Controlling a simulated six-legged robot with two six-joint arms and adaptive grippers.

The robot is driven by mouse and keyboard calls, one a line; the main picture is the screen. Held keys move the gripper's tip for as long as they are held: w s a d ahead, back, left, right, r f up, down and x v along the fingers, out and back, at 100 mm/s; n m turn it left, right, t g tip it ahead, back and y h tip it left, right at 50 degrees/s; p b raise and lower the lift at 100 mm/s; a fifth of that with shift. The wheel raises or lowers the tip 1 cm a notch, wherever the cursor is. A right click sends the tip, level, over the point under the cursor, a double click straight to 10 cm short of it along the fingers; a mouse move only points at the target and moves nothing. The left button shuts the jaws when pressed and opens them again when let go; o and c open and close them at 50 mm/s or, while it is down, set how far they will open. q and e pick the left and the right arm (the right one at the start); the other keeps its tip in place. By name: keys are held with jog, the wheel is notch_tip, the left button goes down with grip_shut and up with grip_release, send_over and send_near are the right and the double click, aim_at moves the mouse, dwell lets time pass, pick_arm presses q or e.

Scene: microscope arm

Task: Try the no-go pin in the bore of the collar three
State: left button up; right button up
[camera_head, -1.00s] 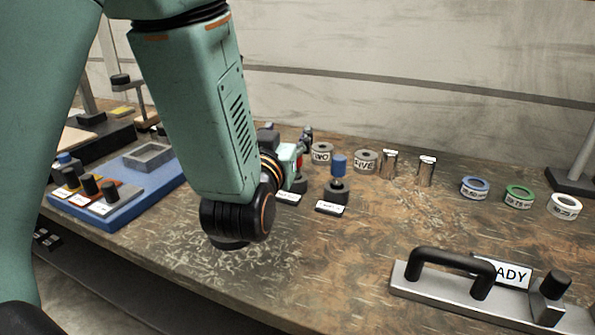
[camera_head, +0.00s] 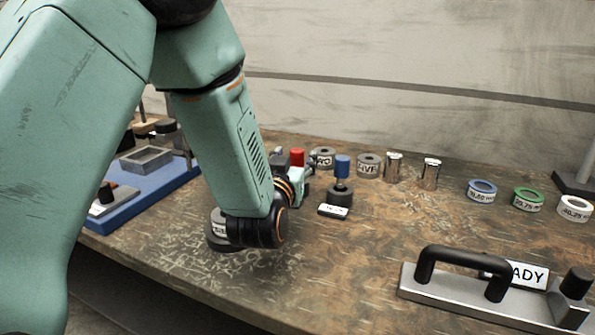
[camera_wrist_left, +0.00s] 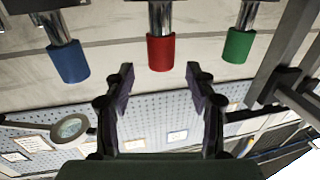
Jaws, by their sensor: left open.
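The red-handled pin (camera_head: 297,157) stands upright just behind my left gripper (camera_head: 299,178). In the left wrist view, which looks inverted, its red handle (camera_wrist_left: 161,53) lies just beyond the gap between the open, empty fingers (camera_wrist_left: 160,80), apart from them. A blue-handled pin (camera_wrist_left: 68,62) and a green-handled pin (camera_wrist_left: 238,46) flank it. The blue pin (camera_head: 342,167) stands in a dark holder. A grey collar (camera_head: 217,229) with a white label is partly hidden behind my left wrist; I cannot read its full label. No go or no-go marking is readable. My right gripper is out of view.
Collars marked TWO (camera_head: 322,158) and FIVE (camera_head: 369,165) stand at the back, beside two metal cylinders. Blue, green and white rings (camera_head: 527,198) lie at right. A handled metal fixture (camera_head: 465,290) is at front right, a blue tray (camera_head: 150,195) at left.

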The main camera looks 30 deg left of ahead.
pick_arm(q)
jog(key=shift+w+a+f, duration=0.15)
jog(key=shift+w+a, duration=0.25)
jog(key=shift+w, duration=0.4)
jog(key=shift+s+d, duration=0.1)
jog(key=shift+d, duration=0.05)
jog(key=shift+c, duration=0.9)
jog(key=c, duration=0.5)
grip_shut()
